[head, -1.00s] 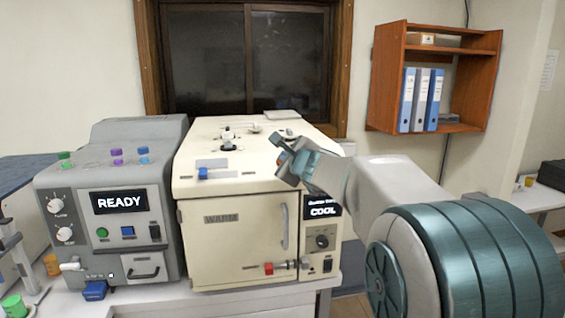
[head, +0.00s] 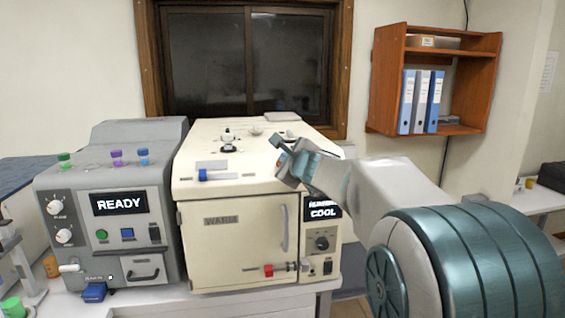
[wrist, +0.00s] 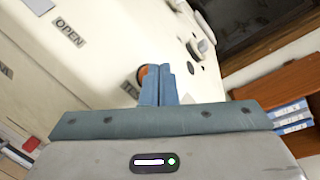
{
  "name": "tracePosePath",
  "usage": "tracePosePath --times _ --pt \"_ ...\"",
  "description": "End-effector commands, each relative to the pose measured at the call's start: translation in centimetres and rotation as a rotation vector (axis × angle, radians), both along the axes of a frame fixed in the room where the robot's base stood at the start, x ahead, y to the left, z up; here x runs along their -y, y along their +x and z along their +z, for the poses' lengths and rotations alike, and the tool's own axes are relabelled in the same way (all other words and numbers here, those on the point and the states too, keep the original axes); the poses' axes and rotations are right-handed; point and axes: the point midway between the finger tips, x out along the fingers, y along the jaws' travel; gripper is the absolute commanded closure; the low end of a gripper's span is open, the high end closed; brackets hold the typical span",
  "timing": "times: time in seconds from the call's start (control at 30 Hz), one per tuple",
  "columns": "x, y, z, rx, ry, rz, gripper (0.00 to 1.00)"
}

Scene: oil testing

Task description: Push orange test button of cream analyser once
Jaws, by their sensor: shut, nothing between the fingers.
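The cream analyser (head: 228,252) stands on the bench at the centre of the head view. Its front display (head: 323,212) shows a larger upper line, hard to read, over the word COOL. The orange test button (wrist: 142,72) shows in the wrist view on the analyser's top, mostly hidden behind my fingers, beside a partly covered label beginning "TE". My gripper (head: 277,141) is shut and empty, low over the right part of the analyser's top. In the wrist view its fingertips (wrist: 156,70) overlap the button; I cannot tell whether they touch it.
A grey machine (head: 120,235) reading READY stands to the left. A blue-tipped lever (head: 203,175) and fittings (head: 228,138) sit on the analyser's top. A red-knobbed valve (head: 268,270) sticks out in front. A wooden shelf with binders (head: 434,100) hangs at the right.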

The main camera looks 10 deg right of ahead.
Motion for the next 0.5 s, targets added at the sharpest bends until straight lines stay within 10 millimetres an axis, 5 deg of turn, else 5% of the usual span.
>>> tracePosePath --times 0.5 --pt "-0.01 -0.59 0.9 0.0 -0.001 0.0 1.0"
